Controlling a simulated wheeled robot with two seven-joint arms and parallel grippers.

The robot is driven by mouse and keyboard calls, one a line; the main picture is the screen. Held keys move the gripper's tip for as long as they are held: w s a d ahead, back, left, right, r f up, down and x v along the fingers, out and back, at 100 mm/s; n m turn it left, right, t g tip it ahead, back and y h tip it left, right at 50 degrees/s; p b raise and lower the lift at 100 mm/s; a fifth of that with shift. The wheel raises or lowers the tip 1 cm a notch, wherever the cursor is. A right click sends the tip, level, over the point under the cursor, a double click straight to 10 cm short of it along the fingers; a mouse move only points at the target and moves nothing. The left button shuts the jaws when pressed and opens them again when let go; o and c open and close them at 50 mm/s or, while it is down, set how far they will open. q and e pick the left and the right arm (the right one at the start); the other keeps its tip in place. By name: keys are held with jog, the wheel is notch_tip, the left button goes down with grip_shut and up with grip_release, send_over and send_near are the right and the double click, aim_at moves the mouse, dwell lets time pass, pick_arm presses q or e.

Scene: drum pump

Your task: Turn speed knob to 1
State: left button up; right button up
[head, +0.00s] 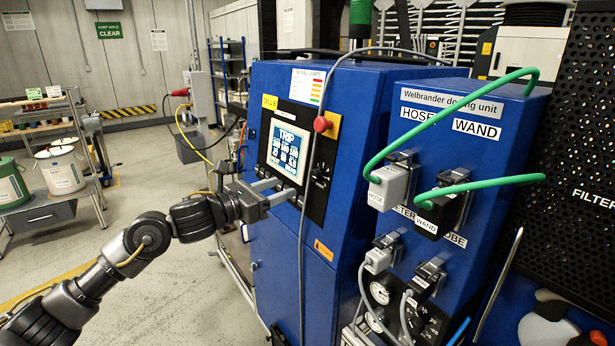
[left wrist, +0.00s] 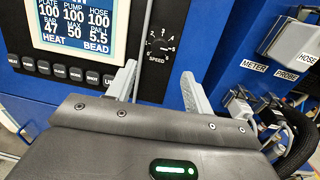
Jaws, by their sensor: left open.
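The speed knob (left wrist: 160,46) is a small dark knob in a white dial scale, marked SPEED, on the black control panel. In the head view it shows small on the panel (head: 320,174), right of the screen. The picture is too small to read its pointer setting for certain. My left gripper (left wrist: 157,85) is open and empty. In the wrist view the knob shows beyond the gap between its fingers, and they look apart from it. In the head view the left gripper (head: 280,191) is just below the screen, left of and lower than the knob. My right gripper is out of view.
The screen (head: 288,149) has a row of buttons (left wrist: 65,72) below it. A red emergency stop (head: 322,124) sits above the knob. A grey cable (head: 305,230) hangs down the cabinet front near the panel. Green hoses (head: 440,120) loop from the dosing unit at right.

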aim_at(313, 176)
pick_arm(q)
jog(key=p+x, duration=0.3)
jog(key=x, duration=0.5)
jog(key=shift+w+d+r, duration=0.15)
jog(key=shift+w+d, duration=0.1)
jog(key=shift+d, duration=0.05)
jog(key=shift+w+d, duration=0.35)
jog(key=shift+d, duration=0.05)
jog(key=shift+c, duration=0.7)
jog(key=c, duration=0.8)
jog(key=shift+c, duration=0.2)
